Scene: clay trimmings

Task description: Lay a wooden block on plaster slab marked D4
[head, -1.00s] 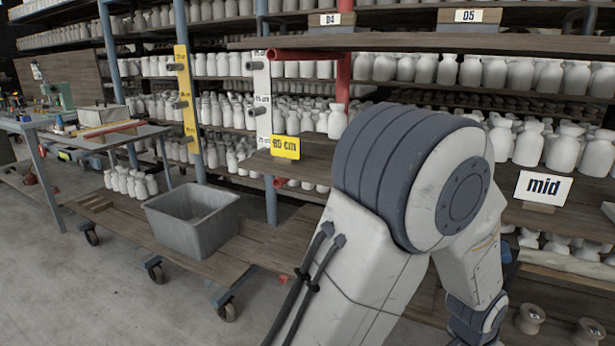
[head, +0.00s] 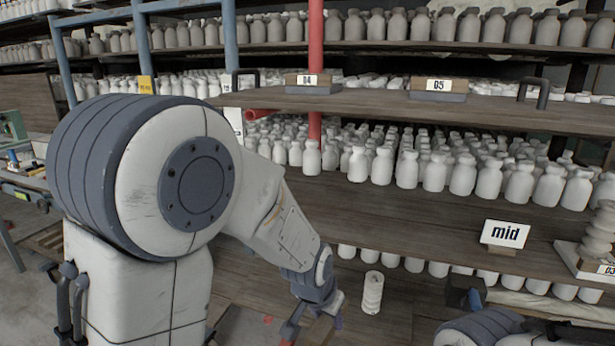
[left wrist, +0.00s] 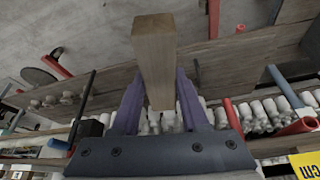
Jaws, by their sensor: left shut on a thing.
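A marker reading D4 stands on a small slab (head: 313,90) on the upper shelf at the top centre of the head view. My left gripper (head: 316,325) is at the bottom centre of the head view, well below that shelf and partly cut off. The left wrist view shows its purple fingers (left wrist: 158,95) shut on a long wooden block (left wrist: 155,60). The block sticks out past the fingers and is clear of any surface. My right gripper is not in view.
A similar slab marked D5 (head: 438,96) sits to the right on the same shelf (head: 375,103). Many white bottles fill the shelves below. A mid sign (head: 505,235) stands at the right. The shelf between D4 and D5 looks clear.

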